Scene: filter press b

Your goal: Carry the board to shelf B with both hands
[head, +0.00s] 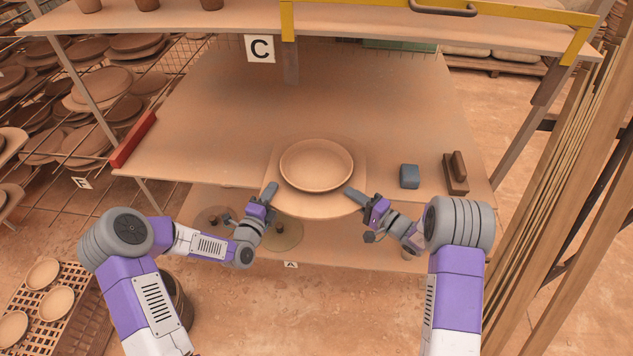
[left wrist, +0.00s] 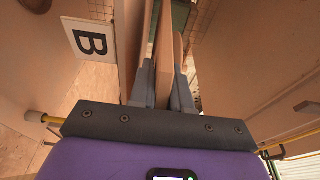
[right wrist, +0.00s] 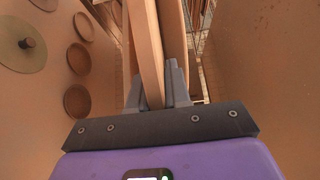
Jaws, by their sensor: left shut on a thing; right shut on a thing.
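The board (head: 300,207) is pale, with rounded corners, and carries a wide shallow clay dish (head: 316,163). My left gripper (head: 270,190) is shut on its left side and my right gripper (head: 352,193) on its right side. The board shows edge-on between the fingers in the left wrist view (left wrist: 164,55) and the right wrist view (right wrist: 147,55). Shelf B (head: 220,130) is the middle shelf; its B sign (left wrist: 90,42) shows in the left wrist view. The board overlaps its front edge in the head view. I cannot tell whether it touches the shelf.
A blue-grey block (head: 409,176) and a brown wooden piece (head: 455,180) sit right of the board. A red bar (head: 134,139) lies at the shelf's left edge. Shelf C (head: 370,25) is above. The rear of the middle shelf is clear. Upright planks (head: 580,170) stand at right.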

